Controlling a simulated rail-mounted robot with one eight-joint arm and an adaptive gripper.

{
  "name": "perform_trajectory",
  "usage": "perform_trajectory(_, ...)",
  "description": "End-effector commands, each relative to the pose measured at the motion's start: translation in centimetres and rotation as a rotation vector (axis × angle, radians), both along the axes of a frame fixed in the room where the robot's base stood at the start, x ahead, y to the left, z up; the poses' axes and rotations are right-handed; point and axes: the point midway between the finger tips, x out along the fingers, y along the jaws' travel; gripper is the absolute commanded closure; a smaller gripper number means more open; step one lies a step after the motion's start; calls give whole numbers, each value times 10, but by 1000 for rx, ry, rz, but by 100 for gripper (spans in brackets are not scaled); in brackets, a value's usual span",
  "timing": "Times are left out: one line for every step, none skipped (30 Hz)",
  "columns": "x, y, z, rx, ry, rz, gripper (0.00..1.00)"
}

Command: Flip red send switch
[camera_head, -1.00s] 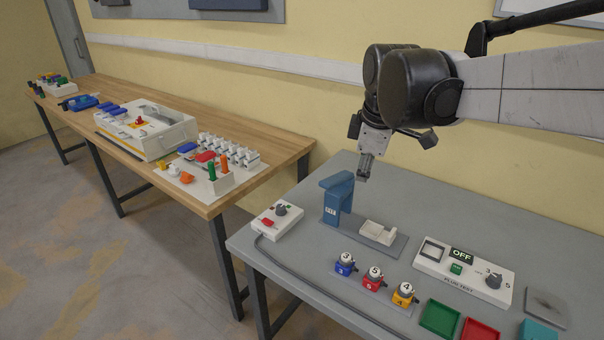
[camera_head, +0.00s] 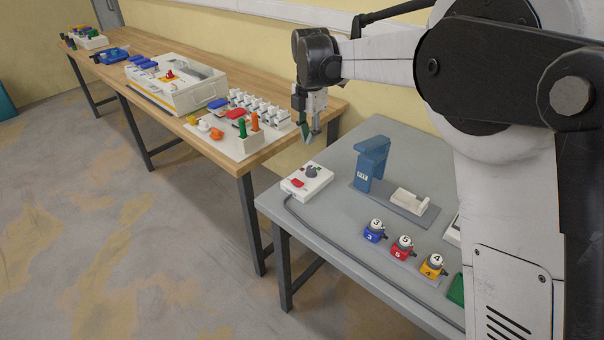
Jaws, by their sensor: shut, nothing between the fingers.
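A white control box (camera_head: 319,187) stands at the left back corner of the grey table. A red switch (camera_head: 297,183) sits on its front left part, beside a dark round knob (camera_head: 312,171). The switch is small here, and I cannot tell which way it is tipped. My gripper (camera_head: 308,138) hangs pointing down, shut and empty. In the picture it is above the control box and apart from it, in front of the wooden bench's right end.
A blue stand (camera_head: 371,160) and a white cradle (camera_head: 410,201) are right of the box. Blue, red (camera_head: 402,247) and yellow numbered blocks stand in front. The wooden bench (camera_head: 245,167) holds a panel of coloured parts. A cable runs along the grey table's left edge.

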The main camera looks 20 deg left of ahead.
Motion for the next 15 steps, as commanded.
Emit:
perform_trajectory(1,9,-7,-6,7,36,100)
perform_trajectory(2,13,-10,-8,11,55,100)
perform_trajectory(2,17,-13,-11,15,78,100)
perform_trajectory(3,20,-15,-13,17,91,100)
perform_trajectory(3,22,-17,-14,20,103,100)
perform_trajectory(3,24,-19,-15,22,116,100)
perform_trajectory(3,26,-20,-17,23,123,100)
perform_trajectory(3,27,-21,-17,25,129,100)
perform_trajectory(3,28,-22,-18,26,134,100)
perform_trajectory(3,28,-22,-19,27,136,100)
perform_trajectory(3,28,-22,-19,27,138,100)
perform_trajectory(3,28,-22,-19,27,138,100)
perform_trajectory(3,28,-22,-19,27,138,100)
perform_trajectory(3,28,-22,-19,27,138,100)
perform_trajectory(3,28,-22,-19,27,137,100)
